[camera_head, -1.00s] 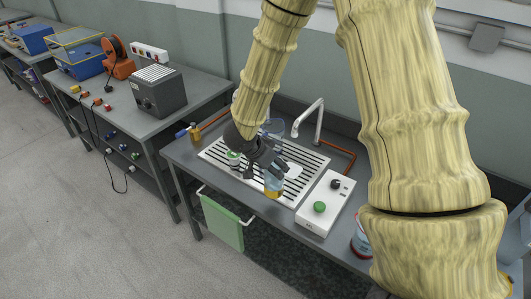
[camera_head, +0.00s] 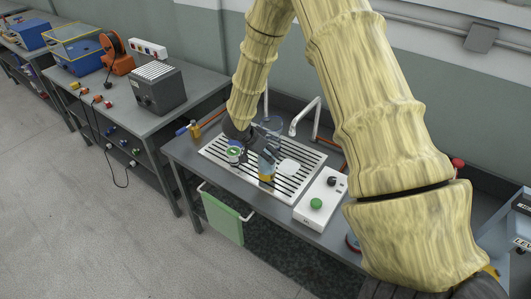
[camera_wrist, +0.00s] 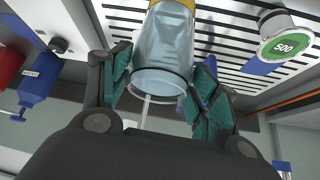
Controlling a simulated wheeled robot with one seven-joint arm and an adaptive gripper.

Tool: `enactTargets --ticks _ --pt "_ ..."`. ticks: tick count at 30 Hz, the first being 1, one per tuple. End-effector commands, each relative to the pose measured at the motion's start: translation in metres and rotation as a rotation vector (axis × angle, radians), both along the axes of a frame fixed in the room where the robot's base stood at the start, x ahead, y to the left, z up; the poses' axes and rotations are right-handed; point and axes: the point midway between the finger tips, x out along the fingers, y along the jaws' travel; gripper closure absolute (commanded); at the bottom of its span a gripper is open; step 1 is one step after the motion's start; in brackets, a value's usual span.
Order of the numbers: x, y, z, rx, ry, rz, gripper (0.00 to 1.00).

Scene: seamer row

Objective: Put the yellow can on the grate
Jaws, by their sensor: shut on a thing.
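The yellow can (camera_head: 266,172) has a yellow lower part and a clear, pale blue-grey upper part. It also shows in the wrist view (camera_wrist: 163,50), its yellow end at the top edge. My gripper (camera_head: 266,155) is shut on its upper part, with a green-padded finger on each side in the wrist view (camera_wrist: 160,92). The grate (camera_head: 215,157) is a pale plate with dark slots on the bench. The can is over the grate in the head view. I cannot tell whether its base touches the slots.
A white can with a green top marked 500 (camera_wrist: 285,38) stands on the grate, left of the held can in the head view. A white object (camera_head: 289,166) lies right. A tap (camera_head: 305,115) stands behind. A white control box (camera_head: 320,199) sits right of the grate.

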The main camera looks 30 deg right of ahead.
Motion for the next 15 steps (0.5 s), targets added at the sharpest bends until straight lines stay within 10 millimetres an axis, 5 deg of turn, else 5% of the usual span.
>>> enactTargets --ticks 15 --pt "0.0 0.0 -0.014 -0.001 -0.001 0.001 1.0"
